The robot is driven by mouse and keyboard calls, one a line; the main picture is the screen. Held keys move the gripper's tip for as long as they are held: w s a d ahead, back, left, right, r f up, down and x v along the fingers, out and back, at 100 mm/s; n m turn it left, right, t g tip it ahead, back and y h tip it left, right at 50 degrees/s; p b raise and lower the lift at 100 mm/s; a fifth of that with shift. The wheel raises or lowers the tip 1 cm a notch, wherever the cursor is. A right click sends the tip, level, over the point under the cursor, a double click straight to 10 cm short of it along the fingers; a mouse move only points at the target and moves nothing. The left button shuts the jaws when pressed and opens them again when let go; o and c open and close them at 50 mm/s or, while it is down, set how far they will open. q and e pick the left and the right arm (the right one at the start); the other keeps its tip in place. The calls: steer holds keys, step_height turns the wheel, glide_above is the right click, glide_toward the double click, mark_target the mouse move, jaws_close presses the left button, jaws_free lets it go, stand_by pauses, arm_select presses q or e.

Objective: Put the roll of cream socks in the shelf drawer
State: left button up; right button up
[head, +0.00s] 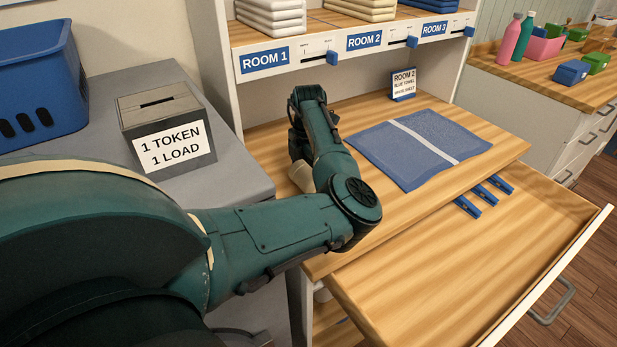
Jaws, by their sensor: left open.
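A cream thing (300,179), apparently the roll of cream socks, lies on the wooden counter (262,150), mostly hidden behind my left arm. My left gripper (297,152) is open and points down just above it. Its fingers are largely hidden by my own arm, and I cannot tell whether they touch the roll. The shelf drawer (420,290) below the counter is pulled out, with a bare wooden floor and several blue clothes pegs (483,195) near its back. My right gripper is not in view.
A token box (165,125) and blue basket (40,80) stand on the grey surface at left. The open drawer's front half is free.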

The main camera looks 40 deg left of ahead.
arm_select(q)
steer(key=shift+f, duration=0.1)
steer(key=c, duration=0.7)
